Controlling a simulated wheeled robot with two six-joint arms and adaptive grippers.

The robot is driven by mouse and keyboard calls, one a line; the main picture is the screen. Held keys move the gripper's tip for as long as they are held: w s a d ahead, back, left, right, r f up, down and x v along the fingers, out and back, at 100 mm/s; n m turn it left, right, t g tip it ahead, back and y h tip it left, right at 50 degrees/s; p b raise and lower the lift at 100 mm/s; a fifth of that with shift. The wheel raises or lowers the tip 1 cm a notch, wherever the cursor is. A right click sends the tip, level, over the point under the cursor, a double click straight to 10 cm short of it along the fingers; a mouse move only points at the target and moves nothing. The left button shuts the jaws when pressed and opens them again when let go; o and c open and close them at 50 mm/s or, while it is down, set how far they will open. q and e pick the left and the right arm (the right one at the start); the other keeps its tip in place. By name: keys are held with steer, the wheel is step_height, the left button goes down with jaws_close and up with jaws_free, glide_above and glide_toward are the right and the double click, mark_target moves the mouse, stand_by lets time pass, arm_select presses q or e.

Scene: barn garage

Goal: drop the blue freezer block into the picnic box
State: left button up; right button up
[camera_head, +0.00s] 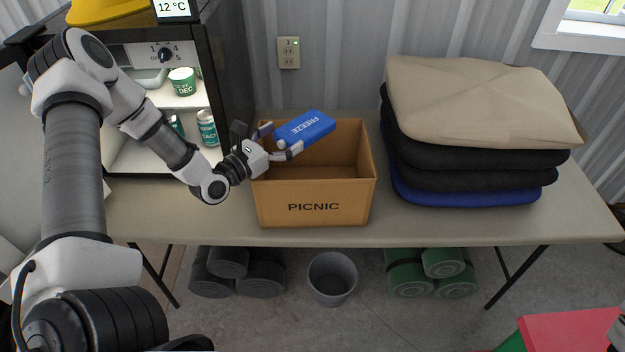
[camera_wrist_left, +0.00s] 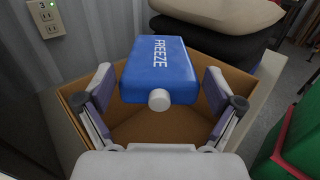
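In the left wrist view the block (camera_wrist_left: 160,65) sits between the fingertips, cap towards me. The brown open-topped picnic box (camera_head: 315,207), marked PICNIC, stands on the table. The visible part of its inside looks empty. My right gripper is not recognisable in either view.
The open cooler (camera_head: 230,80) with cans and a tub stands left of the box. A stack of cushions (camera_head: 480,105) stands right of it on the table (camera_head: 420,230). A grey bin (camera_head: 332,280) and several rolls are below. A red-topped object (camera_head: 570,332) is at front right.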

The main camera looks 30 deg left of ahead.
arm_select(q)
steer(key=shift+w+d+f, duration=0.1)
steer(key=shift+w+f, duration=0.05)
steer(key=shift+w, duration=0.05)
steer(key=shift+r, duration=0.3)
step_height(320, 180, up, 9)
steer(key=shift+r, duration=0.2)
stand_by(0.5)
